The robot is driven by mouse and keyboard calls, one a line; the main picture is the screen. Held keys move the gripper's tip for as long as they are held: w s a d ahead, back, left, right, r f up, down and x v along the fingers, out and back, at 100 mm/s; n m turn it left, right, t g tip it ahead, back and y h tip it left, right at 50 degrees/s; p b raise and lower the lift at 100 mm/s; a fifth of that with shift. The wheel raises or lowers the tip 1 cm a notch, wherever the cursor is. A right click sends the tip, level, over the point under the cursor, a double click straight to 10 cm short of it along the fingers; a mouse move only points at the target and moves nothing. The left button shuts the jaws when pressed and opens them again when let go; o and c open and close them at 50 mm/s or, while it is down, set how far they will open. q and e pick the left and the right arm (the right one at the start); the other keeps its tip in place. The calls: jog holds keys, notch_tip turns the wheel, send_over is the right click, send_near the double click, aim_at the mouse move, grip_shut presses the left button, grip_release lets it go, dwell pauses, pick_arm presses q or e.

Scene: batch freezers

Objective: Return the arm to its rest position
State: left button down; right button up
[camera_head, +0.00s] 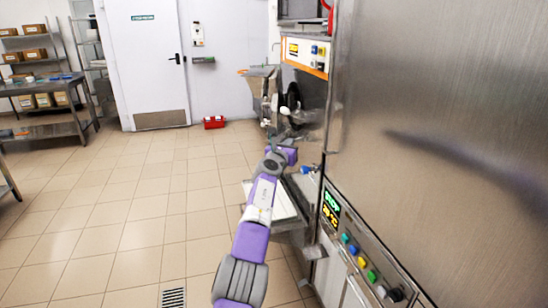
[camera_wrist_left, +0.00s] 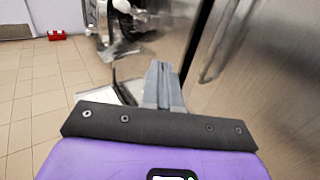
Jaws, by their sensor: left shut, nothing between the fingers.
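My left arm, purple and grey, reaches forward from the bottom of the head view along the front of the steel freezer machines. Its gripper (camera_head: 281,137) is at the far end, small and partly lost against the machine behind it. In the left wrist view the grey fingers (camera_wrist_left: 163,72) are together, with nothing between them. They point forward beside a steel machine surface. A pale tray or shelf (camera_head: 286,203) lies beside and below the arm. My right gripper is in neither view.
A large steel freezer (camera_head: 440,120) with a button panel (camera_head: 368,268) stands close on the right. Another machine (camera_head: 304,55) stands beyond it. A red box (camera_head: 213,122) lies on the floor by the white door (camera_head: 146,60). The tiled floor at left is clear, up to a steel table (camera_head: 45,86).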

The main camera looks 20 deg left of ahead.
pick_arm(q)
jog(key=shift+s+a, duration=1.7)
jog(key=shift+a, duration=0.25)
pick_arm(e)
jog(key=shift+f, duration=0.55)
